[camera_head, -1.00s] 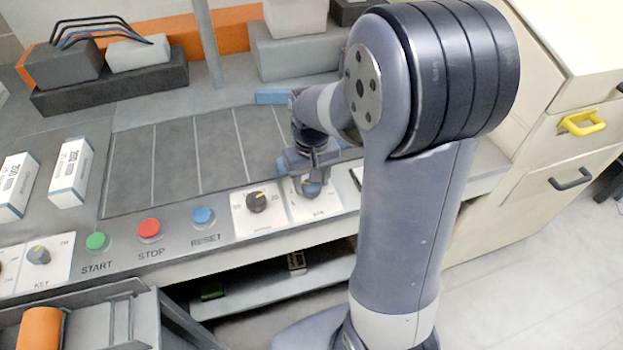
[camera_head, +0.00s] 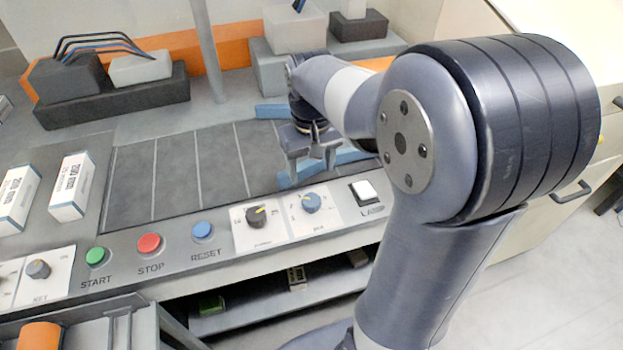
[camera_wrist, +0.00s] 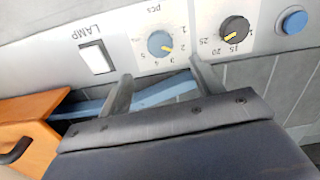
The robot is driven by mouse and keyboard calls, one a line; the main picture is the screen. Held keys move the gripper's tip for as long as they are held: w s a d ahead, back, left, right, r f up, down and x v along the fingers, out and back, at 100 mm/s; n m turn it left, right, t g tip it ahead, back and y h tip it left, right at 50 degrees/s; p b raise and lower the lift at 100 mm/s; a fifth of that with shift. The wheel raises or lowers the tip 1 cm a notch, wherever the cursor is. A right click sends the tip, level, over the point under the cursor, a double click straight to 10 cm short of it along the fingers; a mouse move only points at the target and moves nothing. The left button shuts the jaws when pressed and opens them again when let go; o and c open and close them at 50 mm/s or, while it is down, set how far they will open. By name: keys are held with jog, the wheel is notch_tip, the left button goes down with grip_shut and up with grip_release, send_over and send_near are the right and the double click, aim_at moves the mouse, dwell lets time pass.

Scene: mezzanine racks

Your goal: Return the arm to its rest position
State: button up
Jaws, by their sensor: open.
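My gripper (camera_head: 309,166) is open and empty in the head view, above the panel behind the blue-grey dial (camera_head: 311,203). In the wrist view its two fingers (camera_wrist: 160,82) stand apart with nothing between them. The blue dial (camera_wrist: 160,43) and the white lamp switch (camera_wrist: 97,58) lie beyond the fingertips. The black dial (camera_wrist: 235,29) is to the right. My arm reaches from the lower right over the console, with its elbow high on the right.
The green START (camera_head: 96,256), red STOP (camera_head: 149,243) and blue RESET (camera_head: 202,230) buttons line the front panel. White boxes (camera_head: 71,187) stand at the left. A grey post (camera_head: 208,50) rises behind. Blue strips (camera_head: 325,168) border the dark slotted area (camera_head: 170,180).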

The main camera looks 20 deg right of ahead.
aim_at(312, 200)
jog(key=shift+r, duration=0.6)
jog(key=shift+f, duration=0.1)
notch_tip(312, 200, down, 11)
jog(key=shift+r, duration=0.15)
dwell(0.3)
